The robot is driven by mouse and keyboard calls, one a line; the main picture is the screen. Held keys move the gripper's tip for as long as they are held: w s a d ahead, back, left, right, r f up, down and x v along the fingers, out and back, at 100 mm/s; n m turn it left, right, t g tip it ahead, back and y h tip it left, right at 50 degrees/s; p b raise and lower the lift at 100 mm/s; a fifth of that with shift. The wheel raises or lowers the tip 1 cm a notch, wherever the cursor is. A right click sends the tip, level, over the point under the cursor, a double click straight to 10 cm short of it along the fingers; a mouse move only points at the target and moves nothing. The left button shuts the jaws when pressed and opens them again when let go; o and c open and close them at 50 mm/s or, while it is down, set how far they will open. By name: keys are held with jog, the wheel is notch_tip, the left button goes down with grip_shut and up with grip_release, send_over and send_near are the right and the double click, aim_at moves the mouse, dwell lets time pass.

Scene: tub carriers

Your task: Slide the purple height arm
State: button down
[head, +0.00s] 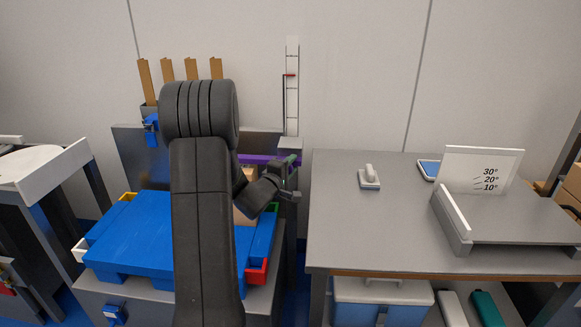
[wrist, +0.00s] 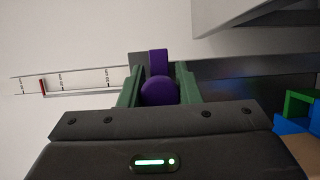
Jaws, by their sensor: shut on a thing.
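The purple height arm (head: 258,159) is a horizontal bar at the right of the grey carrier stand in the head view. In the wrist view its purple rounded end (wrist: 160,91) sits between the two green fingers of my gripper (wrist: 160,86). My gripper (head: 291,172) is shut on this end. An upright scale (head: 292,95) with a small red marker (head: 289,74) stands above the arm. In the wrist view the scale (wrist: 75,80) lies sideways with its red marker (wrist: 42,88) near the far end. My arm hides the middle of the height arm in the head view.
A grey table (head: 390,215) at the right bears a white-handled block (head: 369,177) and an angle stand (head: 505,215). Brown strips (head: 168,80) stand behind my arm. A narrow gap separates carrier and table.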

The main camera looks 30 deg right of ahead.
aim_at(290, 148)
notch_tip(290, 148, up, 6)
jog(key=p, duration=0.5)
jog(key=shift+r, duration=0.25)
jog(key=shift+w, duration=0.1)
jog(key=c, duration=1.1)
grip_release()
jog(key=shift+f, duration=0.1)
jog(key=shift+s+a, duration=0.35)
jog(key=shift+a, duration=0.05)
jog(key=v, duration=1.2)
jog(key=shift+s+a, duration=0.2)
jog(key=shift+a, duration=0.15)
